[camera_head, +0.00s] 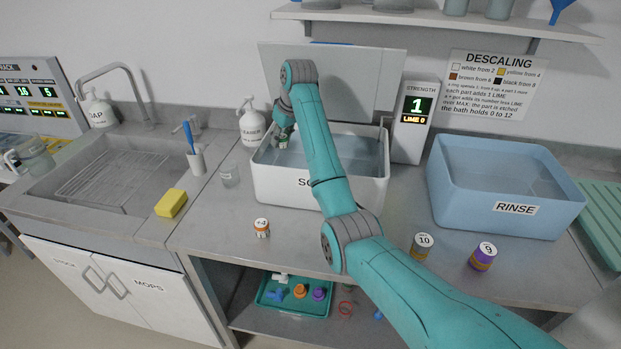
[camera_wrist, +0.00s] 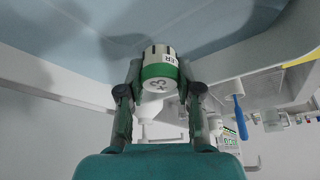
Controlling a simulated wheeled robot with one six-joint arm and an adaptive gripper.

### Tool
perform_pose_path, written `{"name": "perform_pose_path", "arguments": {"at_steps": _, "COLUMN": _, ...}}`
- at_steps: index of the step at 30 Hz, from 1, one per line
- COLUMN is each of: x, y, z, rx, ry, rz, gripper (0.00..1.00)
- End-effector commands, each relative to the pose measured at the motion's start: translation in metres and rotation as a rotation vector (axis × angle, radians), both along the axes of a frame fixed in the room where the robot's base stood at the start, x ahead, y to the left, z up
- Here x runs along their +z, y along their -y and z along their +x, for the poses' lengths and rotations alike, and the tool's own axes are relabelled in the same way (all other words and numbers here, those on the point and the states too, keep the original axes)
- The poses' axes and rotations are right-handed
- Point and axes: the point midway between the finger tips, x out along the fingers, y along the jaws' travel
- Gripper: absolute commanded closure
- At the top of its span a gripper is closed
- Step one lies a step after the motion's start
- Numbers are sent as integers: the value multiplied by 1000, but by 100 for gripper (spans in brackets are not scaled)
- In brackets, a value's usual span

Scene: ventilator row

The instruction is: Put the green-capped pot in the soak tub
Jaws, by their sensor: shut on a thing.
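A small pot with a green band (camera_head: 283,143) is held between the fingers of my gripper (camera_head: 286,126), within the outline of the white soak tub (camera_head: 285,191), at its back left part. I cannot tell whether the pot touches the liquid. My arm hides the tub's middle and part of its label.
A strength display (camera_head: 413,120) reading 1 stands right of the tub; the blue rinse tub (camera_head: 470,190) is further right. A cup (camera_head: 230,175), a +4 pot (camera_head: 262,228), a 10 pot (camera_head: 421,246) and a 9 pot (camera_head: 484,257) stand on the counter. A raised lid (camera_head: 375,85) is behind.

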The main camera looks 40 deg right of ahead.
Motion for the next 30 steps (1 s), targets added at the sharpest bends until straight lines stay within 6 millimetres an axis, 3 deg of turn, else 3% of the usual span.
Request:
{"name": "perform_pose_path", "arguments": {"at_steps": 5, "x": -13, "y": 17, "z": -10, "rx": -46, "ry": 1, "rz": -1, "gripper": 100}}
{"name": "perform_pose_path", "arguments": {"at_steps": 15, "x": -65, "y": 17, "z": -10, "rx": -47, "ry": 0, "rz": 0, "gripper": 100}}
{"name": "perform_pose_path", "arguments": {"at_steps": 27, "x": -107, "y": 17, "z": -10, "rx": -46, "ry": 1, "rz": -1, "gripper": 100}}
{"name": "perform_pose_path", "arguments": {"at_steps": 30, "x": -108, "y": 17, "z": -10, "rx": -46, "ry": 2, "rz": -1, "gripper": 100}}
